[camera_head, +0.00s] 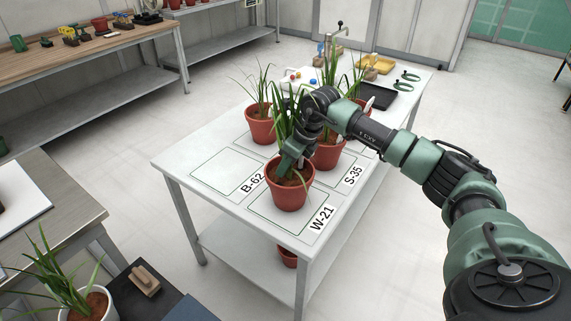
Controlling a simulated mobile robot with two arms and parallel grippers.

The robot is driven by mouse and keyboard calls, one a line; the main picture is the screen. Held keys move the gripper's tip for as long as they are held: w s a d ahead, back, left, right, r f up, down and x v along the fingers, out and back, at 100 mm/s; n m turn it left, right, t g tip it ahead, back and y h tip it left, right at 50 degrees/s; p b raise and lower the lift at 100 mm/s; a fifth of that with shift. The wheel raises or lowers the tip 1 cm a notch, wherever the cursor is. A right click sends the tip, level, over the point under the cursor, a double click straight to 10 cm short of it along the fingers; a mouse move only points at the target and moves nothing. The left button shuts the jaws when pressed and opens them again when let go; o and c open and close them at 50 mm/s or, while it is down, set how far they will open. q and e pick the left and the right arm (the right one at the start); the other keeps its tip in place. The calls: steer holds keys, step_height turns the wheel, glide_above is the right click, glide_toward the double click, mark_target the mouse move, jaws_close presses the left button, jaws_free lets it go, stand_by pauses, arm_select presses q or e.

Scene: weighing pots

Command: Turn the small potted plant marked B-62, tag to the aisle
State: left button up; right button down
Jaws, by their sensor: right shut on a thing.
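My right gripper (288,168) reaches in from the right and is shut at the near rim area of a terracotta pot (291,196) with long green leaves. This pot is at the front outlined square marked W-21 (321,218); I cannot tell whether it touches the table. The label B-62 (252,182) lies beside the left outlined square (225,171), which is empty. The gripper and wrist hide part of the plant. No tag can be read on the pot. My left gripper is not in view.
Other potted plants stand behind: one at back left (260,128), one by the label S-35 (349,175), partly hidden (327,155). A black tray (380,98) and green-handled tools (406,81) lie at the far end. Another pot (288,257) is under the white table (180,160).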

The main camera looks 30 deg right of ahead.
steer(key=m, duration=0.1)
steer(key=m+h, duration=0.1)
steer(key=m, duration=0.1)
steer(key=m+p, duration=0.1)
steer(key=shift+w+d+r+m+t+h, duration=0.1)
steer(key=shift+w+r+m+t+h, duration=0.05)
steer(key=shift+r+m+t+h, duration=0.2)
steer(key=m+h+p, duration=0.1)
steer(key=m, duration=0.2)
steer(key=shift+d+p, duration=0.15)
steer(key=shift+p, duration=0.15)
steer(key=shift+d+f+m+h, duration=0.15)
steer(key=shift+m+h, duration=0.2)
steer(key=shift+m, duration=0.4)
steer(key=m+g+h, duration=0.1)
steer(key=m, duration=0.3)
steer(key=shift+d, duration=0.1)
steer(key=m, duration=0.2)
steer(key=m+g+h, duration=0.1)
steer(key=m, duration=0.3)
steer(key=shift+s+d+g+h+b, duration=0.25)
steer(key=shift+s+g+h+b, duration=0.1)
steer(key=shift+s+h, duration=0.05)
steer(key=shift+f, duration=0.25)
